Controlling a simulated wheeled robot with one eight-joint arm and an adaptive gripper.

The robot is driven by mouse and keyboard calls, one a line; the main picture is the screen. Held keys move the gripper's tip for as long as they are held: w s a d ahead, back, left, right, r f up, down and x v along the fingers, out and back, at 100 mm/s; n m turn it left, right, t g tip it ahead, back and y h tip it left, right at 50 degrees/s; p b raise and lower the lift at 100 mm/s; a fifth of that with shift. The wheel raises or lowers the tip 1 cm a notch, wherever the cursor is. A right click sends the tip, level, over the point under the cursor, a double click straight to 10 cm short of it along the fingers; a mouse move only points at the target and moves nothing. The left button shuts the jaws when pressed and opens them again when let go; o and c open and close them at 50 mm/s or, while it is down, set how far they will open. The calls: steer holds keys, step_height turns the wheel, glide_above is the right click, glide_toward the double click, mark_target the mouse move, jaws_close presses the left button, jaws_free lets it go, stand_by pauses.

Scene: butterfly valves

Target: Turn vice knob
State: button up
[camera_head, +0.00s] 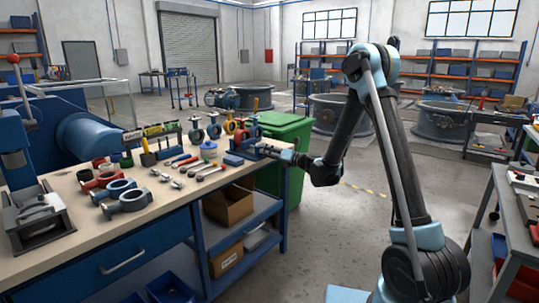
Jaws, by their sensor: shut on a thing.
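A small blue vice (243,143) stands at the far right end of the workbench (150,215). My arm reaches in from the right, low over the bench's right edge. My gripper (267,150) is at the right side of the vice, shut on its knob. The knob itself is hidden by the fingers and too small to make out. How far the knob is turned cannot be told from here.
Wrenches and screwdrivers (184,163), valve bodies (128,200) and red rings lie on the bench left of the vice. A green bin (296,130) stands just behind my wrist. A grey table (512,190) is at right. The floor between is clear.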

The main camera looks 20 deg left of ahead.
steer(key=shift+w+d, duration=0.15)
steer(key=shift+w, duration=0.1)
steer(key=o, duration=1)
steer(key=shift+f, duration=0.1)
steer(key=shift+o, duration=0.2)
steer(key=shift+s, duration=0.15)
steer(key=v, duration=1.2)
steer(key=shift+o, duration=0.2)
steer(key=shift+f, duration=0.1)
